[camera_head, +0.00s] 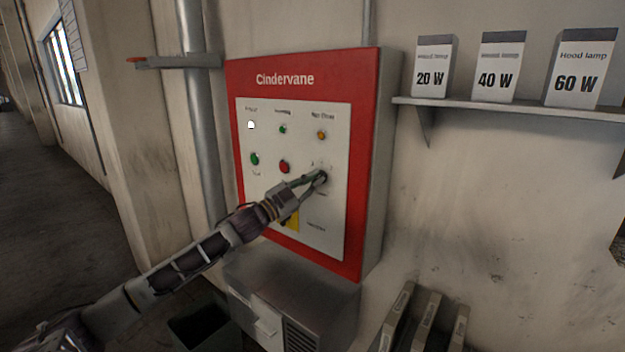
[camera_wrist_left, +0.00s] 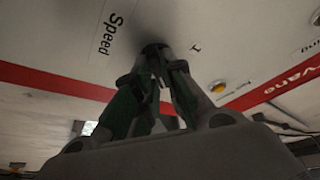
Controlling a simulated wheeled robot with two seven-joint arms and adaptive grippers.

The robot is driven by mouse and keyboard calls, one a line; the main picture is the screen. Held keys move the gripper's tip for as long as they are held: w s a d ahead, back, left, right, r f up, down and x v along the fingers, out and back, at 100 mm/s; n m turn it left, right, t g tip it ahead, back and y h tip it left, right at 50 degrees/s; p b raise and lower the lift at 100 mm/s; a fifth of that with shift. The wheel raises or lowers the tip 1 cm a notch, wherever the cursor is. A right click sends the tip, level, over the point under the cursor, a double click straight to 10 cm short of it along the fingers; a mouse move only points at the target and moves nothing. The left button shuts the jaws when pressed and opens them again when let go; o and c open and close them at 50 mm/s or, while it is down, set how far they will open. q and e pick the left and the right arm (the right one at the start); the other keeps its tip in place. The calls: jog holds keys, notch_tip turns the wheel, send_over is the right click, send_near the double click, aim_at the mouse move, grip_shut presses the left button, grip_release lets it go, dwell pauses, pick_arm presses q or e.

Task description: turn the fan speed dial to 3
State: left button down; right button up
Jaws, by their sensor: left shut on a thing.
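The fan speed dial (camera_head: 323,176) is a small dark knob at the right of the pale panel on the red Cindervane cabinet (camera_head: 368,150). My left gripper (camera_head: 318,179) reaches in from the left and is shut on the dial. In the left wrist view the dial (camera_wrist_left: 154,48) shows dark between the fingertips of my left gripper (camera_wrist_left: 158,56), with the word "Speed" beside it. The fingers hide most of the dial, and I cannot read which number it points to. My right gripper is not in view.
The panel also carries a green button (camera_head: 255,159), a red button (camera_head: 284,167) and an amber lamp (camera_head: 321,135). A grey metal box (camera_head: 290,290) stands below the cabinet. A shelf (camera_head: 500,110) with three lamp boxes is at the right. A pipe (camera_head: 200,110) runs down left of the cabinet.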

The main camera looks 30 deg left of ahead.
pick_arm(q)
jog(key=shift+m+g+h, duration=0.3)
jog(key=shift+m, duration=0.3)
jog(key=shift+f, duration=0.1)
jog(key=c, duration=1.5)
grip_release()
jog(key=shift+s, duration=0.1)
jog(key=shift+s+a, duration=0.1)
jog(key=shift+s, duration=0.1)
jog(key=v, duration=1.1)
jog(key=shift+s+a+f, duration=0.1)
jog(key=shift+s, duration=0.05)
dwell(0.7)
